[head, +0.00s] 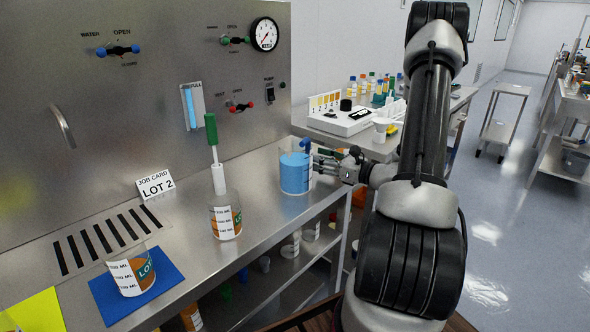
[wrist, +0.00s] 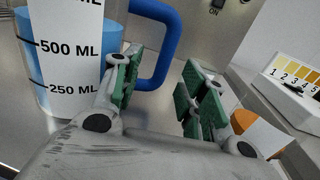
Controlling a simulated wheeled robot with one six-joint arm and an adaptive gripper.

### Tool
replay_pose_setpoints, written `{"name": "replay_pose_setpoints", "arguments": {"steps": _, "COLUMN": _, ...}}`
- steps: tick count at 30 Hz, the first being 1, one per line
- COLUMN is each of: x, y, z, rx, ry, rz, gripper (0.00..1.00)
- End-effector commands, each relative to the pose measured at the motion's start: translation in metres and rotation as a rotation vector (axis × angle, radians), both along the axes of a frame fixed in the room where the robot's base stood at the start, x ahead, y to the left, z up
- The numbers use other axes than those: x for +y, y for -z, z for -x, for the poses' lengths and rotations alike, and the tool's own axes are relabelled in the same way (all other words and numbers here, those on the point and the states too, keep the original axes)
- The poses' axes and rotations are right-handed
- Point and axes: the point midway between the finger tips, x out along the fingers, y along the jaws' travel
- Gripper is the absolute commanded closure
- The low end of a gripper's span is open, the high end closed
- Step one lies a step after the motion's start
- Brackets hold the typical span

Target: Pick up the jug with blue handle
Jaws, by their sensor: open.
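The jug with blue handle (head: 295,172) stands upright on the steel counter and holds blue liquid. Its blue handle (head: 306,146) faces right, toward my gripper. In the wrist view the jug (wrist: 70,60) is at upper left, with 500 ML and 250 ML marks, and its handle (wrist: 170,45) arches out to the right. My gripper (head: 322,165) is just right of the jug in the head view. In the wrist view my open fingers (wrist: 158,88) have green pads, with the handle's lower part appearing between them or just beyond. I cannot tell whether they touch it.
A beaker (head: 130,270) sits on a blue mat (head: 170,262) at front left. A job card (head: 155,186) leans near the panel. A side table at right holds a test device (head: 340,118) and a white cup (head: 381,128).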

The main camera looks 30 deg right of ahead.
Motion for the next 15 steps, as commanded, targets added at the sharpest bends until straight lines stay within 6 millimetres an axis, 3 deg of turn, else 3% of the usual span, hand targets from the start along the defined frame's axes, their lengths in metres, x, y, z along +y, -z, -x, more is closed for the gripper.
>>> {"name": "replay_pose_setpoints", "arguments": {"steps": 7, "x": 0.016, "y": -0.002, "z": -0.035, "rx": 0.0, "ry": -0.004, "rz": 0.001, "gripper": 0.57}}
{"name": "replay_pose_setpoints", "arguments": {"steps": 15, "x": 0.02, "y": -0.002, "z": -0.045, "rx": 0.0, "ry": -0.002, "rz": 0.001, "gripper": 0.57}}
